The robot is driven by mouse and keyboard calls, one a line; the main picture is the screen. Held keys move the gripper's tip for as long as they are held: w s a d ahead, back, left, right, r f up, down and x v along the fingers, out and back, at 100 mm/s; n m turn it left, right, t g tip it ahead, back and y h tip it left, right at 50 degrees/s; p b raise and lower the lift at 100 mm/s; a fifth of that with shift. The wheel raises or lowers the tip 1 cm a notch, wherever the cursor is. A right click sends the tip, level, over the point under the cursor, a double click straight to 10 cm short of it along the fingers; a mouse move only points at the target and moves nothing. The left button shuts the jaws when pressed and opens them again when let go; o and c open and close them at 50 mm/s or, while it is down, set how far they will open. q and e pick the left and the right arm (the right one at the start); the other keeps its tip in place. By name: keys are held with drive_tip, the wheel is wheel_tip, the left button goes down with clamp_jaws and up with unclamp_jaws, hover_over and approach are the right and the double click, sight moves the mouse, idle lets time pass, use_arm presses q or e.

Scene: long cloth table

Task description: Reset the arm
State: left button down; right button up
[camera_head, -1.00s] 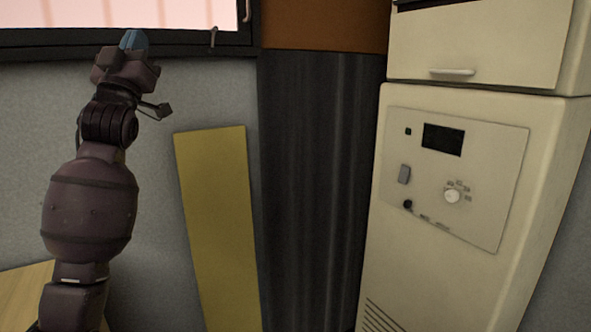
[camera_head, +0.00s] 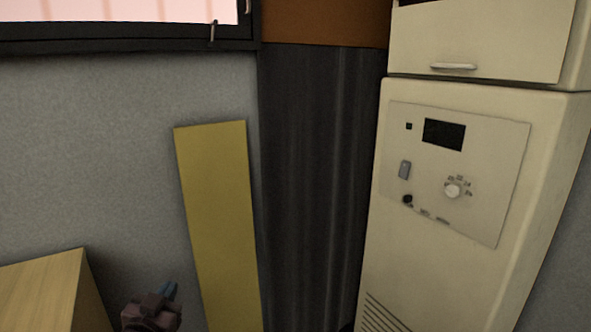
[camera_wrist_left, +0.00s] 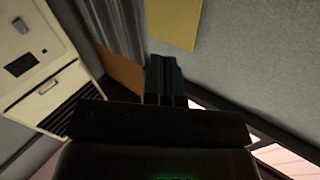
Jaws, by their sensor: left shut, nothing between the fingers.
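My left gripper (camera_head: 168,291) is low at the bottom edge of the head view, between the wooden furniture and the yellow board. My right gripper is in neither view.
A cream cabinet (camera_head: 480,270) with a control panel stands at the right. A yellow board (camera_head: 215,210) leans on the grey wall beside a dark curtain-like panel (camera_head: 315,190). A wooden piece of furniture (camera_head: 45,290) is at the lower left. A window (camera_head: 110,12) is above.

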use_arm(q)
drive_tip(key=s+a+f+n+g+y, duration=0.1)
drive_tip(key=s+f+g, duration=0.5)
drive_tip(key=s+f, duration=1.7)
drive_tip(key=shift+s+n, duration=0.6)
drive_tip(key=shift+s, duration=0.6)
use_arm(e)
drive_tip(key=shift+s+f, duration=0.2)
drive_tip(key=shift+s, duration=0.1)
use_arm(q)
drive_tip(key=shift+a+f, duration=0.1)
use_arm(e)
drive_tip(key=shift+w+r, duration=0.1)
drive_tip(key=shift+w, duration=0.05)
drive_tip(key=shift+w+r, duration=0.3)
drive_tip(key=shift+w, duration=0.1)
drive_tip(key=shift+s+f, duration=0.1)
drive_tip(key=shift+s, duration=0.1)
